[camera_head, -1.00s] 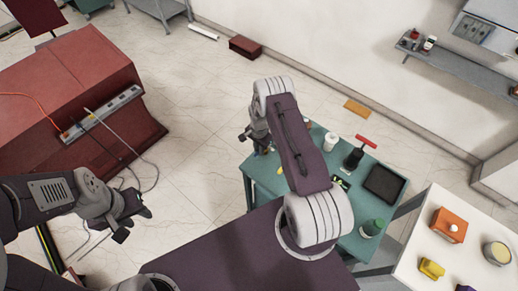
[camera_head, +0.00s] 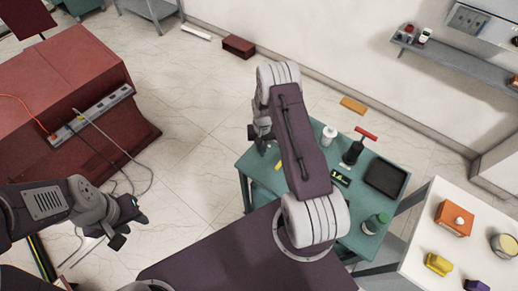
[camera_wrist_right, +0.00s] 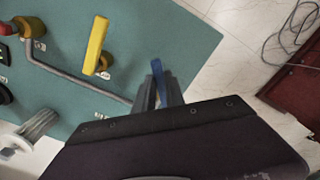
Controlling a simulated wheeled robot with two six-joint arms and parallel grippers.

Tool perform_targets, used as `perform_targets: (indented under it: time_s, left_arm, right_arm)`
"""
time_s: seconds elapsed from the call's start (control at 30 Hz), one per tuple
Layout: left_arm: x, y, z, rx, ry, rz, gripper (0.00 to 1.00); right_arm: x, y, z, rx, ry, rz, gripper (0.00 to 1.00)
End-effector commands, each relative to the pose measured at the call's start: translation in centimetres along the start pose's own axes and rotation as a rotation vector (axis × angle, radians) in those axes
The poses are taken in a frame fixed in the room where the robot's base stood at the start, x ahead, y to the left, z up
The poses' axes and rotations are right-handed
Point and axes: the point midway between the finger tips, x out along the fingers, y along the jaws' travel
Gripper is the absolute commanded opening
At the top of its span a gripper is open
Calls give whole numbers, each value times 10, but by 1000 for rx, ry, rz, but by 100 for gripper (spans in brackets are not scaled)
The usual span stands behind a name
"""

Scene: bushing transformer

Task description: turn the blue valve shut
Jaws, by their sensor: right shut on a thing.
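The blue valve handle (camera_wrist_right: 158,80) is a thin upright blue lever in the right wrist view, standing between the fingers of my right gripper (camera_wrist_right: 160,92). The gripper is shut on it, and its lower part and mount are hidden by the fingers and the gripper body. In the head view my right gripper (camera_head: 259,136) is at the far left corner of the teal table (camera_head: 248,160), partly covered by my own arm. My left gripper (camera_head: 122,223) is open and empty, over the floor between the red cabinet and the table.
A yellow valve handle (camera_wrist_right: 96,45) and a red one (camera_wrist_right: 8,28) stand left of the blue one, with a grey pipe (camera_wrist_right: 62,75) beside them. A red cabinet (camera_head: 60,90) stands left.

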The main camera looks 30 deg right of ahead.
Motion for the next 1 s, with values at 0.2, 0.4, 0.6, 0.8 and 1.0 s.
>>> perform_targets:
  time_s: [0.2,0.4,0.6,0.8,1.0]
  left_arm:
    - [16,0,2,0,0,0,36]
    - [27,0,3,0,0,0,36]
    - [36,-1,4,0,0,0,36]
    - [43,-1,4,0,0,0,36]
    - [47,-1,5,0,0,0,36]
  right_arm:
    - [0,9,-6,-203,14,0,0]
    - [0,17,-8,-391,13,1,0]
    - [-1,25,-12,-564,13,2,0]
    - [-2,29,-15,-705,12,3,0]
    - [-2,33,-18,-801,12,4,0]
